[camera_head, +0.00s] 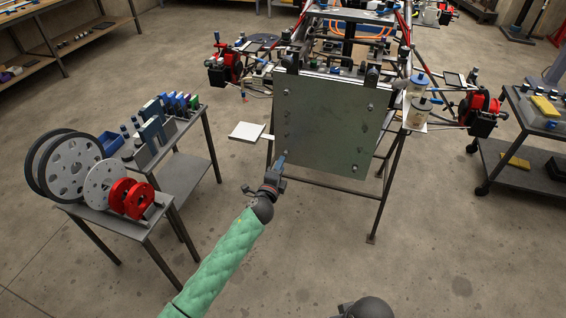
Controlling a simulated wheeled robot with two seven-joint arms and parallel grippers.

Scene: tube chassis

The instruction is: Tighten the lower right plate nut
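A grey-green metal plate (325,125) stands upright on the front of the tube chassis frame (386,190). Small nuts show near its corners. The lower right plate nut (355,169) is in plain view, with nothing in front of it. The upper right nut (370,106) is also clear. My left gripper (281,159), on the green-sleeved arm, is at the plate's lower left corner, just below the lower left nut (286,149). It is too small to tell whether its fingers are open or whether it touches the plate.
A grey side table (140,222) at left holds wheels, red discs and small boxes. A small white panel (246,131) sits left of the plate. White canisters (416,110) and red-black units (478,110) are at right. A dark cart (520,150) stands far right. Floor in front is clear.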

